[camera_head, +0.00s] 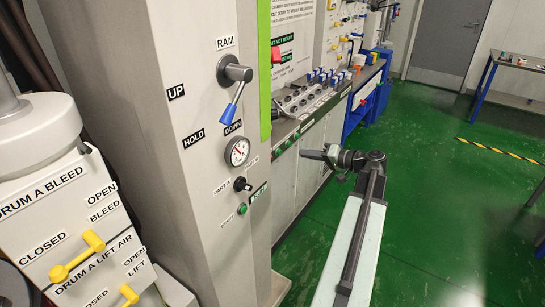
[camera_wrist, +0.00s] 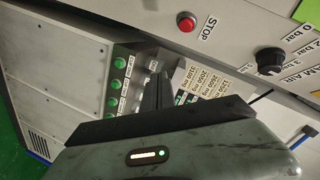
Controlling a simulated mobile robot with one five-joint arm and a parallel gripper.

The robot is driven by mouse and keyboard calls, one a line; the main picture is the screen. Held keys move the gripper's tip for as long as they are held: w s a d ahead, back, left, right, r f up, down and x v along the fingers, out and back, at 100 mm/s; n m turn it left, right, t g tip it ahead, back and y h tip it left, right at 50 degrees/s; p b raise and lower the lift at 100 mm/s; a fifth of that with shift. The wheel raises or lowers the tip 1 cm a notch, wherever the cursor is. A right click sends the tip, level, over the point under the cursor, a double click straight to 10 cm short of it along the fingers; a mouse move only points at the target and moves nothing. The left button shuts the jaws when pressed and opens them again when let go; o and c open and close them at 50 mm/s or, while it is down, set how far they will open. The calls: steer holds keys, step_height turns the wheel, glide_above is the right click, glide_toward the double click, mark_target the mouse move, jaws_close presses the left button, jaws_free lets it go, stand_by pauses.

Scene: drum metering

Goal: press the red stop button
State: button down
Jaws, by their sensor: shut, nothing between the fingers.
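The red stop button (camera_wrist: 187,21) is a round red button in a metal ring on a light panel, near the top of the wrist view, with a STOP label (camera_wrist: 209,28) beside it. My gripper (camera_wrist: 158,78) is shut and empty, its dark fingers pointing up the wrist picture. In that view the fingertips lie below and left of the button and appear apart from it. In the head view my gripper (camera_head: 318,154) is in front of the long console. I cannot make out the stop button there.
A black knob (camera_wrist: 270,60) with bar labels is right of the button. Several green buttons (camera_wrist: 119,63) are left of my fingers. In the head view the grey column with the RAM lever (camera_head: 236,75) stands left of my arm. The green floor (camera_head: 440,190) at right is open.

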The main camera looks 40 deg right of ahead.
steer(key=w+a, duration=0.4)
steer(key=a, duration=0.3)
steer(key=shift+w+a, duration=0.1)
stand_by(2.0)
steer(key=shift+w+a, duration=0.15)
steer(key=shift+a, duration=0.15)
steer(key=shift+w+a, duration=0.2)
steer(key=shift+a, duration=0.2)
stand_by(0.8)
steer(key=shift+d, duration=0.1)
steer(key=shift+s+d, duration=0.4)
steer(key=shift+d, duration=0.25)
